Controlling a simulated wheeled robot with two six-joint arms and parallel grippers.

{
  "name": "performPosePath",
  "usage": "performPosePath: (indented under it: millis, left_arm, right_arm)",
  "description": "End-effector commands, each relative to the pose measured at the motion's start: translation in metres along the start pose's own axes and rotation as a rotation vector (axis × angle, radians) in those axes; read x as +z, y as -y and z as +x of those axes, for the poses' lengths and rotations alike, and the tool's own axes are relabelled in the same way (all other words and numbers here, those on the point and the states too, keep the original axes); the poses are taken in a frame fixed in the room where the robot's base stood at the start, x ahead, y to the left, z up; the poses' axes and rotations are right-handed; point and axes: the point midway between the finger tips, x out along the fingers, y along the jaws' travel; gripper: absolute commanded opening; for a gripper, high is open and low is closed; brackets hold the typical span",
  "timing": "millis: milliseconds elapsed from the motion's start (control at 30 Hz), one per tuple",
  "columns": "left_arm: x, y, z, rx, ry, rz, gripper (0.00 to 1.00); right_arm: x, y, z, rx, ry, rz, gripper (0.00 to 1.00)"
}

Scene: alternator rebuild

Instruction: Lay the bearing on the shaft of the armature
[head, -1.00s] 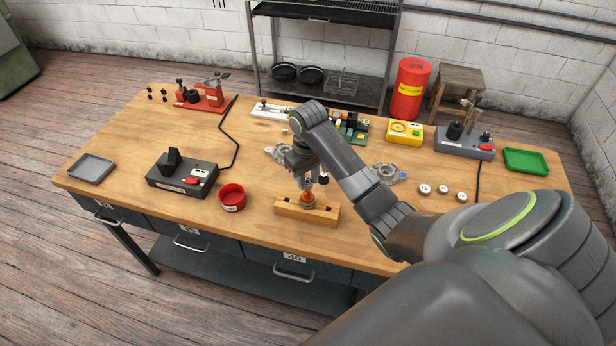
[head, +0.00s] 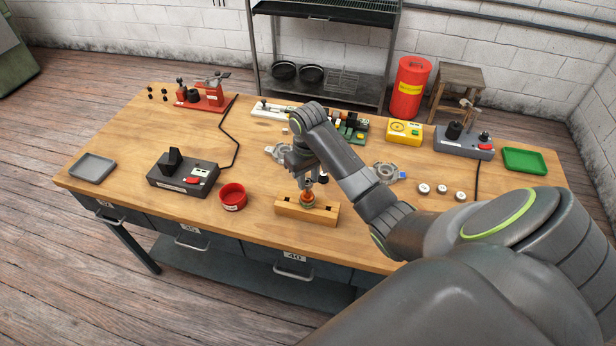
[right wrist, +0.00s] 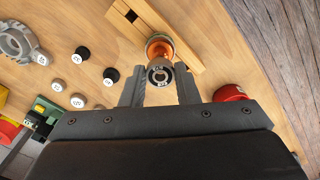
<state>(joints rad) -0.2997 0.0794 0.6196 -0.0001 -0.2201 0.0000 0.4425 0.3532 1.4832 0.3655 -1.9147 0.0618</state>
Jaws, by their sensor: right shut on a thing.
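My right gripper (head: 303,182) is low over the wooden block (head: 287,208) near the table's front edge. In the right wrist view, its two fingers (right wrist: 160,92) are shut on a small ring-shaped bearing (right wrist: 160,76) with a dark centre and a lettered face. The armature (head: 307,200), with copper-orange windings, stands upright in the block. It also shows in the right wrist view (right wrist: 159,42), right beyond the bearing and in line with it. I cannot tell whether the bearing touches the shaft, as the bearing hides the shaft's tip. My left gripper is not in view.
A red bowl (head: 232,196) and a dark grey device (head: 183,176) stand left of the block. Small round labelled parts (head: 424,189) and a grey housing (head: 385,173) lie to the right. A green tray (head: 525,160) is at the far right, a grey tray (head: 92,168) at the far left.

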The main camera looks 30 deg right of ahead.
Motion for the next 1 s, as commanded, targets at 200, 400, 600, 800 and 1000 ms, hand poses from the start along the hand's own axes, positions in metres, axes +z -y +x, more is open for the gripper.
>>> performPosePath:
  millis: [200,400,600,800,1000]
  left_arm:
    - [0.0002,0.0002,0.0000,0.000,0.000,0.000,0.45]
    - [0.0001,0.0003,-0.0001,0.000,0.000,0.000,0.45]
    - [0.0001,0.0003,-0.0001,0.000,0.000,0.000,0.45]
    - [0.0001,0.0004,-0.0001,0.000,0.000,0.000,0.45]
    - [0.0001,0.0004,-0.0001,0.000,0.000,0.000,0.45]
  right_arm:
    - [0.0000,0.0001,0.0019,0.000,0.000,0.000,0.05]
    - [0.0000,0.0001,0.0021,0.000,0.000,0.000,0.49]
    - [0.0000,0.0001,0.0021,0.000,0.000,0.000,0.53]
    - [0.0001,0.0001,0.0021,0.000,0.000,0.000,0.53]
    - [0.0000,0.0001,0.0021,0.000,0.000,0.000,0.53]
